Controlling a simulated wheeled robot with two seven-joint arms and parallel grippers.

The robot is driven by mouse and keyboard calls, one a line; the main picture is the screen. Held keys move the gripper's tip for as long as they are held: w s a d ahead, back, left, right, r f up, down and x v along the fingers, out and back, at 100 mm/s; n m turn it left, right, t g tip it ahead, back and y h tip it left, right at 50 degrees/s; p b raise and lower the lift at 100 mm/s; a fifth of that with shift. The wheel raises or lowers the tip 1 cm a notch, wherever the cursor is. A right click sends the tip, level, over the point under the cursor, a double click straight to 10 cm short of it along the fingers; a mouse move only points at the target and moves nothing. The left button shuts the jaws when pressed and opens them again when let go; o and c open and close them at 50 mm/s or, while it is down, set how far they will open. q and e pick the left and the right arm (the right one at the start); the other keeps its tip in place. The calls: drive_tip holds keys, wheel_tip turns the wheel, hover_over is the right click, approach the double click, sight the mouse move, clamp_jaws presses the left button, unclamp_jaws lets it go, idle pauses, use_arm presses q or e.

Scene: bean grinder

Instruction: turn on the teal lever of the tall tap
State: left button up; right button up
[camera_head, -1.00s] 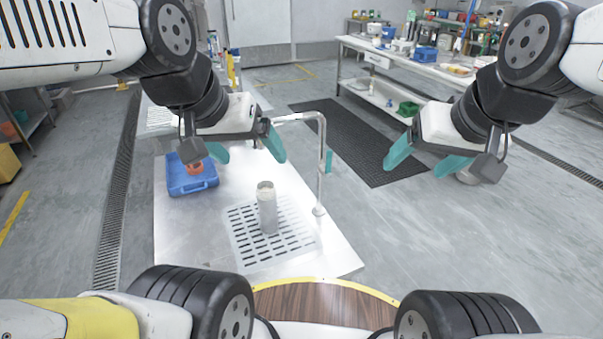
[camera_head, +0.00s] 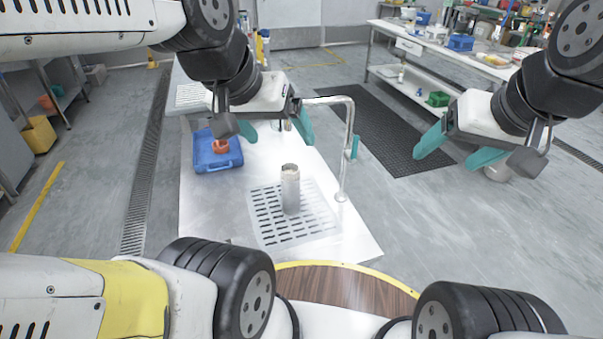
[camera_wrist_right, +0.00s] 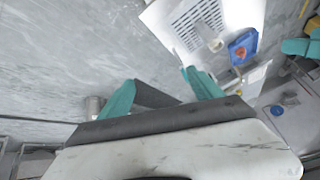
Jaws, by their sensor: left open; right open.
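The tall tap (camera_head: 345,150) stands at the right edge of the metal table, its pipe bending left at the top. Its teal lever (camera_head: 354,147) sits on the right side of the upright pipe. My left gripper (camera_head: 278,133) is open and empty above the table, left of the tap's upright, near the spout end. My right gripper (camera_head: 450,157) is open and empty, to the right of the lever and clear of it, over the floor. In the right wrist view its two teal fingers (camera_wrist_right: 160,98) are spread with nothing between them.
A grey cylinder (camera_head: 290,190) stands on the slotted drain plate (camera_head: 265,225). A blue tray (camera_head: 212,165) holding an orange item (camera_head: 217,146) lies at the table's left. A round wooden top (camera_head: 345,288) is in front. Floor between tap and right gripper is free.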

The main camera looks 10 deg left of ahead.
drive_tip(key=shift+w, duration=0.15)
drive_tip(key=c, duration=0.4)
drive_tip(key=w+a, duration=0.1)
drive_tip(key=w, duration=0.3)
drive_tip(key=w+a+n, duration=0.1)
drive_tip(key=w, duration=0.3)
drive_tip(key=w+a+n+g, duration=0.1)
drive_tip(key=w+a, duration=0.1)
drive_tip(key=w, duration=0.3)
drive_tip(key=shift+f, duration=0.25)
drive_tip(key=c, duration=0.3)
drive_tip(key=n+g, duration=0.1)
drive_tip(key=n, duration=0.2)
hover_over(357, 136)
drive_tip(key=s+d, duration=0.1)
drive_tip(key=s, duration=0.1)
wheel_tip(357, 136, down, 10)
drive_tip(key=x, duration=0.7)
drive_tip(key=shift+s, duration=0.1)
drive_tip(key=shift+c, duration=0.6)
clamp_jaws()
